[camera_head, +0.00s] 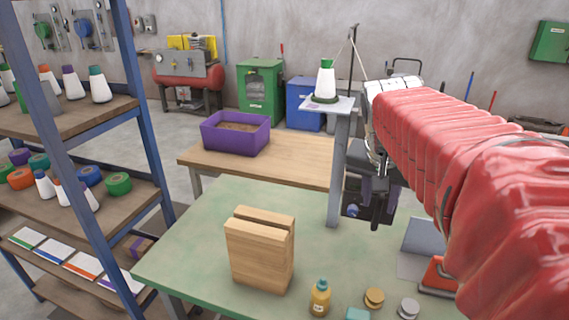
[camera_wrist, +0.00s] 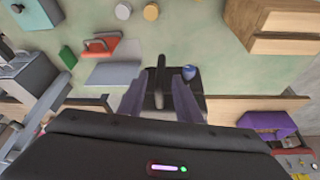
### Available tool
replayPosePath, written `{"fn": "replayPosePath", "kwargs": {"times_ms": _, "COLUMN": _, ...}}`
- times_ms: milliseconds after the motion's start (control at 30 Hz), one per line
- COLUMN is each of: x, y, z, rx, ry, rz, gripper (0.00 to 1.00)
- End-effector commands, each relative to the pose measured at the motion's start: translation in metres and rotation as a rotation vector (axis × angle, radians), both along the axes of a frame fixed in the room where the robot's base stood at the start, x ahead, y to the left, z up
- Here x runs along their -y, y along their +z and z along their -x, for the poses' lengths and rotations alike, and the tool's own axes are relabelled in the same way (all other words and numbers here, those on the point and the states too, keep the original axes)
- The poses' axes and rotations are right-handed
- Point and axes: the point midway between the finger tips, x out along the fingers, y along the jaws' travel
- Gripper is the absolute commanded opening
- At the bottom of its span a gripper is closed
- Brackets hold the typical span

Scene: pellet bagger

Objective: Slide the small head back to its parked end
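A small dark head with an upright black handle (camera_wrist: 159,88) and a blue knob (camera_wrist: 190,71) shows between and beyond my fingertips in the wrist view. In the head view its dark body (camera_head: 378,217) and blue knob are beside the grey post, partly hidden by my gripper and arm. My gripper (camera_wrist: 160,80) is open, with a purple-grey finger on each side of the handle. I cannot tell whether the fingers touch it. The gripper also shows in the head view (camera_head: 373,187), pointing down. The rail and the parked end cannot be made out.
A grey post (camera_head: 338,170) carries a white thread cone (camera_head: 325,82) left of my gripper, its thread running over a thin rod. The green table (camera_head: 200,245) holds a wooden block (camera_head: 260,250), a yellow bottle (camera_head: 320,298) and a red tool (camera_wrist: 101,45). A purple bin (camera_head: 235,145) stands behind.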

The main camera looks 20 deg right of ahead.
Motion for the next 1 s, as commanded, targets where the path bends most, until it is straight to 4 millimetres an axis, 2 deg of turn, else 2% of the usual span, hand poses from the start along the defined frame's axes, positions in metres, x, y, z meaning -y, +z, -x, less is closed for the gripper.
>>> {"fn": "replayPosePath", "kwargs": {"times_ms": 300, "x": -0.017, "y": 0.052, "z": 0.013, "rx": 0.003, "ry": 0.002, "rz": 0.001, "gripper": 0.31}}
{"fn": "replayPosePath", "kwargs": {"times_ms": 500, "x": -0.025, "y": 0.077, "z": 0.02, "rx": 0.001, "ry": 0.0, "rz": 0.001, "gripper": 0.31}}
{"fn": "replayPosePath", "kwargs": {"times_ms": 667, "x": -0.027, "y": 0.083, "z": 0.023, "rx": 0.0, "ry": 0.0, "rz": 0.0, "gripper": 0.31}}
{"fn": "replayPosePath", "kwargs": {"times_ms": 1000, "x": -0.027, "y": 0.083, "z": 0.023, "rx": -0.001, "ry": 0.0, "rz": 0.0, "gripper": 0.31}}
